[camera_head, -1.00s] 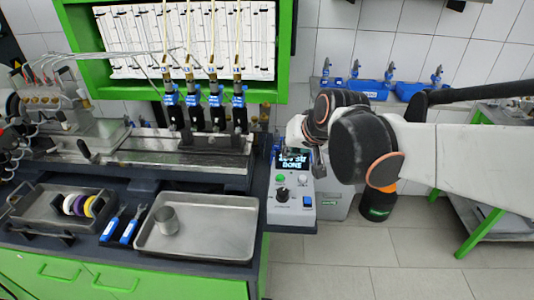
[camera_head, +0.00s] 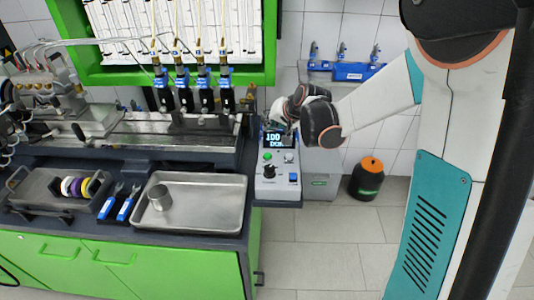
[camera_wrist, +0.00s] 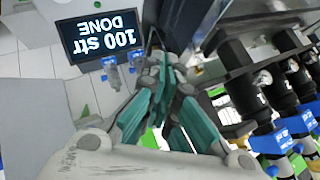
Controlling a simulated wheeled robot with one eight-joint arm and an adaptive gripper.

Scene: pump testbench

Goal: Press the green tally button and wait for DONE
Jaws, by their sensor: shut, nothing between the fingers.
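The control box (camera_head: 278,187) stands at the right end of the bench. Its display (camera_head: 273,138) is lit; in the wrist view the display (camera_wrist: 98,38) appears upside down and reads "100 str" and "DONE". The green button (camera_head: 267,156) is below the display on the left, with a white button (camera_head: 289,157) beside it and a black knob (camera_head: 269,171) lower down. My gripper (camera_head: 284,113) is above the display's upper right edge, apart from the green button. In the wrist view, my gripper's teal-padded fingers (camera_wrist: 155,58) are shut and empty. The green button is not clearly visible there.
A metal tray (camera_head: 215,200) with a metal cup (camera_head: 159,197) is left of the box. A black bin with an orange top (camera_head: 367,178) stands on the floor to the right.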

